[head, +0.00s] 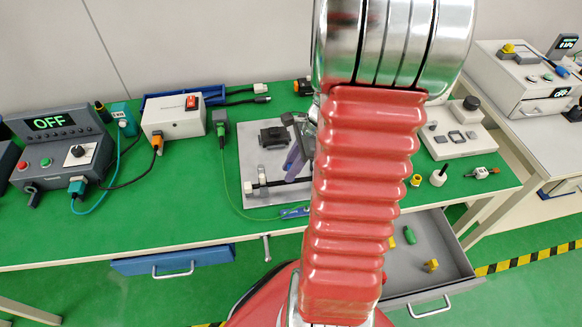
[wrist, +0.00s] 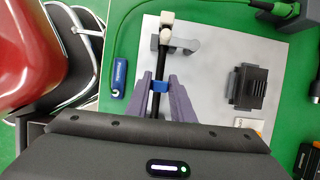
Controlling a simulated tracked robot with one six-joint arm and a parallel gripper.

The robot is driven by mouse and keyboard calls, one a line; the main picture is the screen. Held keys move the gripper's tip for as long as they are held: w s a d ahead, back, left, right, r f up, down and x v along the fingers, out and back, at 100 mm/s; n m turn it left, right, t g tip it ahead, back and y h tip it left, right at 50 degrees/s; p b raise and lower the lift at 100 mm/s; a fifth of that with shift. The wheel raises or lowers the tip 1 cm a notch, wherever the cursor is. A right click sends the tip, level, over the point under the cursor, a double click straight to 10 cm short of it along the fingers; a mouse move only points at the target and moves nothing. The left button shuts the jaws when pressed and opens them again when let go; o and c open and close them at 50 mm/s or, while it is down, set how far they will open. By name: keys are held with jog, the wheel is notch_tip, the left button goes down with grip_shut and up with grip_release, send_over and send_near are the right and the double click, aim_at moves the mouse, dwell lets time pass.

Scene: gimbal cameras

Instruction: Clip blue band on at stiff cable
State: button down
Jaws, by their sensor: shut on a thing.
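The blue band (wrist: 160,86) sits between the tips of my gripper (wrist: 160,85), which is shut on it. The stiff cable (wrist: 156,104) is a straight black rod in the wrist view, running from a white end piece (wrist: 167,17) down between my fingers. The band lies across the cable's line. I cannot tell whether it is around the cable or just above it. In the head view, my gripper (head: 296,152) is over the grey plate (head: 253,140), partly behind my arm. The cable (head: 282,182) lies near the plate's front, and the band cannot be made out there.
A grey bracket (wrist: 184,48) stands by the cable's white end. A dark block (wrist: 248,87) is on the plate. A blue tag (wrist: 118,78) and a green wire (head: 231,185) lie beside it. An open drawer (head: 449,258) juts out in front at right.

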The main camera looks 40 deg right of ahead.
jog(key=shift+f, duration=1.65)
dwell(0.4)
jog(key=c, duration=1.5)
grip_release()
jog(key=shift+o, duration=0.2)
jog(key=shift+r, duration=0.1)
jog(key=v, duration=1.3)
jog(key=shift+r, duration=0.25)
